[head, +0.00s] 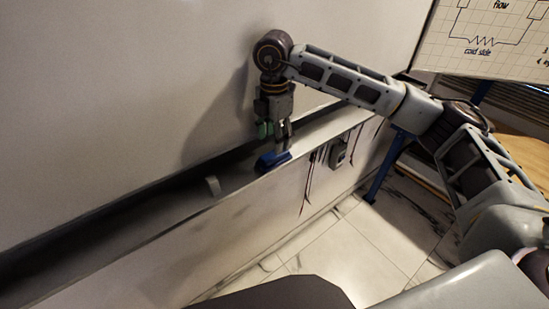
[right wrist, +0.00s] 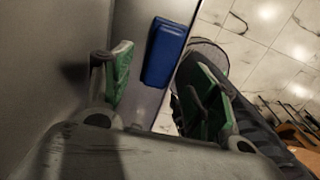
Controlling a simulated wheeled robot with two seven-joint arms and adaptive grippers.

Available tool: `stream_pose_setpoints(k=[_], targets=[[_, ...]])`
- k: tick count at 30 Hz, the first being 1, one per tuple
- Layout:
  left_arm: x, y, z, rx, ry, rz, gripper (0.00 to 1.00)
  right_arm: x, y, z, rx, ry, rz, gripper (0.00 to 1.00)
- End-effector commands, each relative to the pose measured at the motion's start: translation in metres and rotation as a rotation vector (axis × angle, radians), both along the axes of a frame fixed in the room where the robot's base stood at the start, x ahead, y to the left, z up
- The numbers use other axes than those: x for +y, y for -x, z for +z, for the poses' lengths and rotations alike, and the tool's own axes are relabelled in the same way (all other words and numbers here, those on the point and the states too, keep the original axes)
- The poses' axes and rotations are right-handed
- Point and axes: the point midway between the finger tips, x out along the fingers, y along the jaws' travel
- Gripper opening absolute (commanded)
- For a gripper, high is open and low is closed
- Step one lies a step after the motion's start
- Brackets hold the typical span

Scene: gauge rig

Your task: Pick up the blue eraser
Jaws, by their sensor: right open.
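The blue eraser (head: 272,161) lies on the dark ledge (head: 130,211) along the white wall in the head view. In the right wrist view the blue eraser (right wrist: 165,52) shows between and beyond the two fingers, with a gap on each side. My right gripper (head: 273,139) is pointed down just above the eraser. Its green-padded fingers are spread apart and hold nothing in the right wrist view (right wrist: 160,90). Whether the fingertips reach down beside the eraser I cannot tell. My left gripper is not in view.
A small light-coloured piece (head: 213,186) sits on the ledge left of the eraser. Dark cables and a small box (head: 338,153) hang below the ledge. A whiteboard with a drawn circuit (head: 490,38) stands at the upper right. The ledge further left is clear.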

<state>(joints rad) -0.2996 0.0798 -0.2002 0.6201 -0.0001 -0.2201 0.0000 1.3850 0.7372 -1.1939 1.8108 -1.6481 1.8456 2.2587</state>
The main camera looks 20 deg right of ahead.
Motion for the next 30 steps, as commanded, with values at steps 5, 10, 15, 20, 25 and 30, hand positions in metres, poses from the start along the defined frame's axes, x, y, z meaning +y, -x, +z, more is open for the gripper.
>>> stream_pose_setpoints(k=[5,10,15,20,25,30], targets=[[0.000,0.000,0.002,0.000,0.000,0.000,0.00,0.000,0.000,-0.003,0.002,0.001,-0.001,0.59],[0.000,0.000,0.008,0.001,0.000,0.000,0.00,-0.001,0.002,-0.016,0.002,0.002,-0.001,0.59],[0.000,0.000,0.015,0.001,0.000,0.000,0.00,-0.001,0.003,-0.034,0.003,0.002,-0.001,0.59],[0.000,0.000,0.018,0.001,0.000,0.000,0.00,0.000,0.003,-0.047,0.002,0.001,0.000,0.59],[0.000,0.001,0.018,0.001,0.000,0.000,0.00,0.000,0.003,-0.052,0.000,0.000,0.000,0.59],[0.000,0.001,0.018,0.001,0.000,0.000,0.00,0.000,0.003,-0.052,0.000,0.000,0.000,0.59]])
